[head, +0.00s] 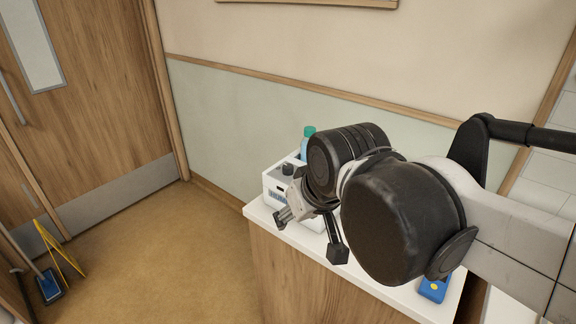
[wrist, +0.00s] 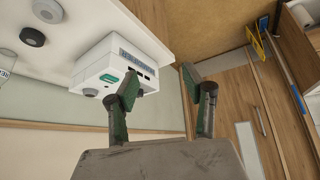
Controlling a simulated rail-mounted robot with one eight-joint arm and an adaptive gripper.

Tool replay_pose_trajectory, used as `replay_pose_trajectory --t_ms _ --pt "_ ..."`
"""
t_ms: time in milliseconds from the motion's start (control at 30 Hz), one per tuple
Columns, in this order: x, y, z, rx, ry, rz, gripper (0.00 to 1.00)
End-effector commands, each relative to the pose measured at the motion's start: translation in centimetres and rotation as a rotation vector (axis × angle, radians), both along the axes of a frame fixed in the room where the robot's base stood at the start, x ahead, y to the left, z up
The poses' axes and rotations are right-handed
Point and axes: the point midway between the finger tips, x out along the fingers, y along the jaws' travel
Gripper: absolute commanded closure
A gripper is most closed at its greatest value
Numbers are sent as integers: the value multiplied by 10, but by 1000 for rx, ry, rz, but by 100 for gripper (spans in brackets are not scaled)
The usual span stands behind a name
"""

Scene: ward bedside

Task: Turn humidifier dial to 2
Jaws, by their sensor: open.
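The humidifier (head: 270,188) is a white box with a blue-lettered front label, on the white cabinet top, partly hidden behind my gripper in the head view. A dark round knob (head: 287,168) shows on its top. In the wrist view the humidifier (wrist: 98,68) is left of my fingers, with a green panel and small dark slots; a grey knob (wrist: 90,92) sticks out at its lower edge. No dial setting is readable. My gripper (head: 310,235) is open and empty; in the wrist view its fingers (wrist: 160,76) are spread, the left one overlapping the humidifier; contact cannot be told.
The white cabinet top (head: 262,213) also holds a teal-capped bottle (head: 309,132) behind the humidifier and a blue device (head: 433,289). The wrist view shows dark round pieces (wrist: 31,36) on a white surface. A wall stands behind; open floor (head: 180,250) lies left.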

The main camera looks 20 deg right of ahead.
Motion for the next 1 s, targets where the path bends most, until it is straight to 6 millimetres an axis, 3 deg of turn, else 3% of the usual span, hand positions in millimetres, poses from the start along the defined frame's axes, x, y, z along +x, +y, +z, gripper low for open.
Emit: replay_pose_trajectory --t_ms 200,500,767,1000 --pt "49 -12 35 -37 98 33 55" --pt "117 -33 63 -75 234 88 55" --pt "178 -54 72 -96 351 137 55" --pt "233 -76 68 -104 458 187 55"
